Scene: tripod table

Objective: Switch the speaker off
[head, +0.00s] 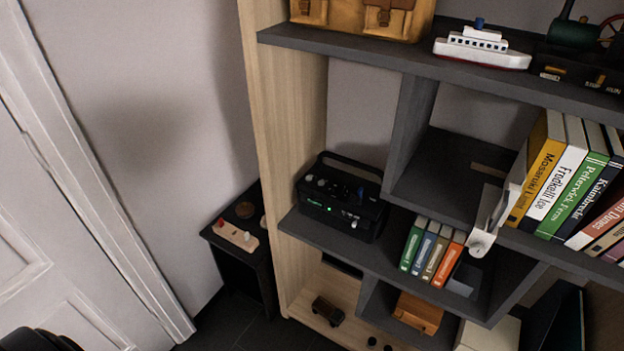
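The speaker (342,200) is a black box with a carry handle, standing on a dark middle shelf of the bookcase. Knobs sit on its top, and a small green light glows on its front. A pale knob or switch shows low on the front, to the right of the light. Its position is too small to read. Neither of my grippers is in view, and nothing touches the speaker.
Small books (432,251) stand right of the speaker, with larger books (570,185) farther right. A toy boat (483,47) sits on the shelf above. A small black table (240,255) stands left of the bookcase, near a white door (60,240).

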